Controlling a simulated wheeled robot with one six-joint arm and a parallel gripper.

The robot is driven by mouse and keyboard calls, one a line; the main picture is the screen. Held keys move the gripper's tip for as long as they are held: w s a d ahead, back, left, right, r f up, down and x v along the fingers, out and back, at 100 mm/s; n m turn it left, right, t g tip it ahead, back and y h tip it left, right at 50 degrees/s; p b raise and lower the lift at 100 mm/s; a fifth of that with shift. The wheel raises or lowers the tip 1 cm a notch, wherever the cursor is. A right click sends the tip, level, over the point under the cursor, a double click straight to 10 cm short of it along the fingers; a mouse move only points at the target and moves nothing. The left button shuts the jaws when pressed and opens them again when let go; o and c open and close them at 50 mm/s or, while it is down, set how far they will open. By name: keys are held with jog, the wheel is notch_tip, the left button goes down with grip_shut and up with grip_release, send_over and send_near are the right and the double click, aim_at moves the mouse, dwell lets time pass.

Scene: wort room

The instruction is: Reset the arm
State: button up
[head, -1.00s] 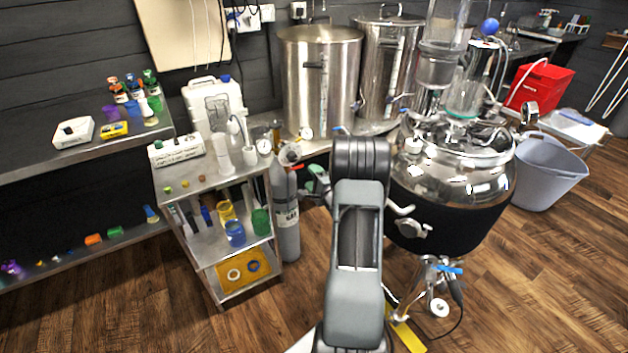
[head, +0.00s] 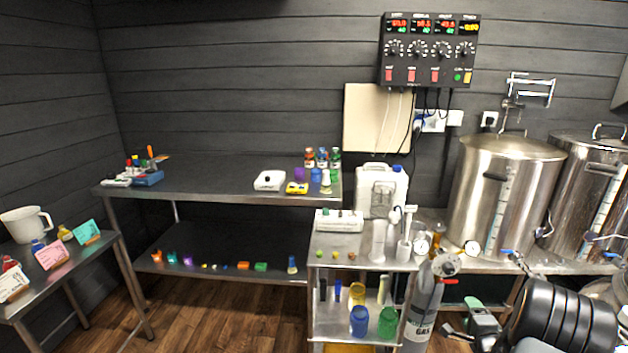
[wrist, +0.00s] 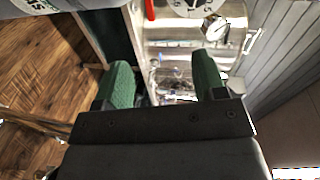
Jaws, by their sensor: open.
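My gripper (wrist: 164,80) shows in the wrist view as two green-padded fingers spread apart, with nothing seen between them. Beyond the fingers there is a metal surface with a round dial gauge (wrist: 214,28). My dark arm covers the lower right corner of that view.
A steel shelf cart (head: 330,249) with jars stands left of the cylinder. Steel kettles (head: 503,195) stand on the bench at right. A long shelf table (head: 220,178) and a side table (head: 75,262) are at left. Wooden floor (head: 215,315) is open at lower left.

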jog(key=s+f+n+g+h, duration=0.1)
jog(key=s+f+n+g, duration=0.2)
jog(key=s+f+g, duration=0.15)
jog(key=s+a+r+n+g+p, duration=0.2)
jog(key=s+a+n+g, duration=0.1)
jog(key=s+n+g, duration=0.15)
jog(key=s+a+r+n+g+y+p, duration=0.1)
jog(key=s+a+r+n+p, duration=0.2)
jog(key=a+r, duration=0.6)
jog(key=s+a+r+n+g+y+p, duration=0.1)
jog(key=s+a+r+n+p, duration=0.2)
jog(key=a+r, duration=0.7)
jog(key=s+a+r+n+g+y+p, duration=0.1)
jog(key=s+a+r+n+y+p, duration=0.1)
jog(key=s+a+r+n, duration=0.3)
jog(key=a+r+n+p, duration=0.1)
jog(key=a+r, duration=0.3)
jog(key=shift+s+a+r, duration=0.15)
jog(key=shift+s+r, duration=0.15)
